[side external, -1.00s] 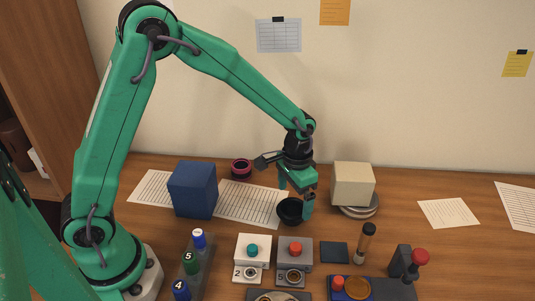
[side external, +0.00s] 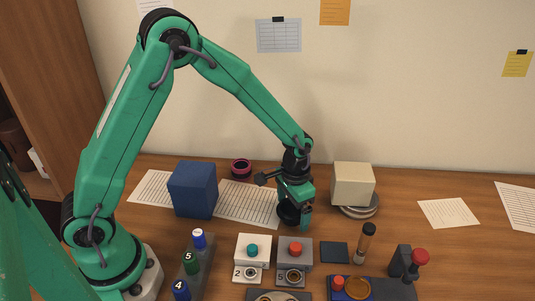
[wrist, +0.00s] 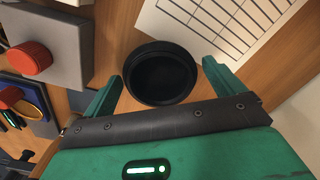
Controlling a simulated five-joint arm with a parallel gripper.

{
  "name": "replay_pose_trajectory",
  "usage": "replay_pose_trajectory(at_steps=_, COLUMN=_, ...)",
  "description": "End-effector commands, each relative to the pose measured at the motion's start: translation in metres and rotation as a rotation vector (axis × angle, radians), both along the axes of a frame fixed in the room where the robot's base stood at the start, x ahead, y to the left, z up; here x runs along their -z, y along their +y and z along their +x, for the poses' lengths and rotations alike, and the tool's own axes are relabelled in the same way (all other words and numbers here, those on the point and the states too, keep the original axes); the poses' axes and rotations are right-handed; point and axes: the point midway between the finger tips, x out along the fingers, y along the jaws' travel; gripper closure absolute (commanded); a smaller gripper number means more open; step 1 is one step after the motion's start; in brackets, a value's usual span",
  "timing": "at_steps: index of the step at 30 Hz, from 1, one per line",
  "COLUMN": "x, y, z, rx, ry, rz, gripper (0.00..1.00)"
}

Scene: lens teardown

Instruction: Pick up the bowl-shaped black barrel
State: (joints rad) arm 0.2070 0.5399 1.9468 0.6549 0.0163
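The bowl-shaped black barrel (wrist: 160,75) sits on the wooden table with its round opening facing up. In the side external view the barrel (side external: 287,214) is partly hidden by my gripper (side external: 294,211), which is low over it. In the wrist view my gripper (wrist: 162,72) has one green finger on each side of the barrel, with a small gap showing on both sides. It is open and holds nothing. Whether the fingertips reach below the barrel's rim I cannot tell.
A blue box (side external: 193,190) stands to the left and a cream box (side external: 352,184) on grey discs to the right. A magenta-rimmed black ring (side external: 241,168) lies behind. Button stations with a teal knob (side external: 252,251) and a red knob (side external: 295,249) stand close in front.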

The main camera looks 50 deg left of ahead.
Motion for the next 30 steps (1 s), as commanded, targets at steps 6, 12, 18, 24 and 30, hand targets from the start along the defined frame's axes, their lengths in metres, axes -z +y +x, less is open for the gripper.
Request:
replay_pose_trajectory(at_steps=6, x=0.0, y=0.0, z=0.0, rx=0.0, ry=0.0, rz=0.0, gripper=0.49)
replay_pose_trajectory(at_steps=12, x=0.0, y=0.0, z=0.0, rx=0.0, ry=-0.001, rz=0.0, gripper=0.49)
replay_pose_trajectory(at_steps=18, x=-0.004, y=0.0, z=0.0, rx=0.0, ry=-0.001, rz=0.0, gripper=0.49)
replay_pose_trajectory(at_steps=24, x=-0.02, y=0.0, z=0.001, rx=0.0, ry=-0.003, rz=-0.001, gripper=0.49)
replay_pose_trajectory(at_steps=30, x=-0.047, y=-0.006, z=-0.005, rx=0.004, ry=-0.002, rz=0.0, gripper=0.49)
